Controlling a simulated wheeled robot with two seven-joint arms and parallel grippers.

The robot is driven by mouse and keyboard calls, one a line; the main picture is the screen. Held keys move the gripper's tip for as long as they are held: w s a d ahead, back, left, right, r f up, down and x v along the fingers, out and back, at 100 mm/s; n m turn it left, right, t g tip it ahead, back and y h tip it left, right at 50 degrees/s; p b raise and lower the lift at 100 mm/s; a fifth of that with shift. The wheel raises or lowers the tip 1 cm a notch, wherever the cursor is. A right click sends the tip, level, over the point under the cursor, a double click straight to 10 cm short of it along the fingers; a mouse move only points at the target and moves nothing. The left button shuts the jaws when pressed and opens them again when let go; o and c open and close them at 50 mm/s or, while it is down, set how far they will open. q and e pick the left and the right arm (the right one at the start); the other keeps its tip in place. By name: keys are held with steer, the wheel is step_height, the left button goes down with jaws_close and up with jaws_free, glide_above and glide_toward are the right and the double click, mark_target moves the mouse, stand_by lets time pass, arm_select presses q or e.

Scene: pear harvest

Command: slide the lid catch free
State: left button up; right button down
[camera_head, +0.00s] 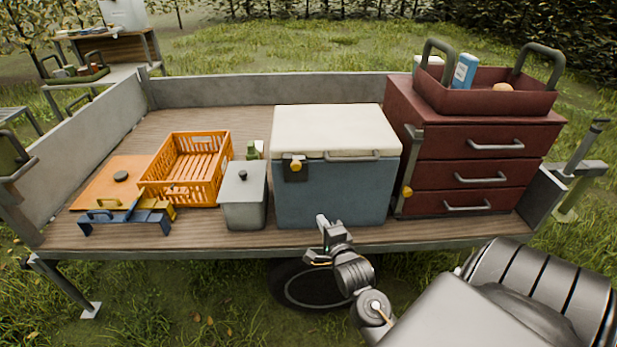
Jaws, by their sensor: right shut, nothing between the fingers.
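A blue cooler box (335,192) with a cream lid (335,130) stands on the trailer bed, its lid down. The lid catch (296,167), a yellow knob on a dark plate, sits at the upper left of the box's front, just below the lid. A grey bar handle (353,156) runs along the lid's front edge to the right of it. My right gripper (321,220) is shut and empty, in front of the box's lower part, below and to the right of the catch. My left gripper is out of view.
Left of the box stand a grey lidded bin (244,205) and an orange crate (187,168). Right is a red drawer cabinet (468,143) with a red tray (485,98) on top. The trailer's front edge (160,250) runs below the box.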

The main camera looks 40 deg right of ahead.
step_height(320, 180, up, 9)
steer(key=s+d+m+t+h, duration=0.1)
steer(key=d+m, duration=0.1)
steer(key=m, duration=0.1)
steer(key=shift+s+h, duration=0.4)
steer(key=p, duration=0.4)
glide_toward(304, 162)
steer(key=x, duration=0.4)
steer(key=shift+w+d, duration=0.25)
steer(key=shift+d, duration=0.05)
steer(key=shift+w+a, duration=0.15)
steer(key=shift+a, duration=0.05)
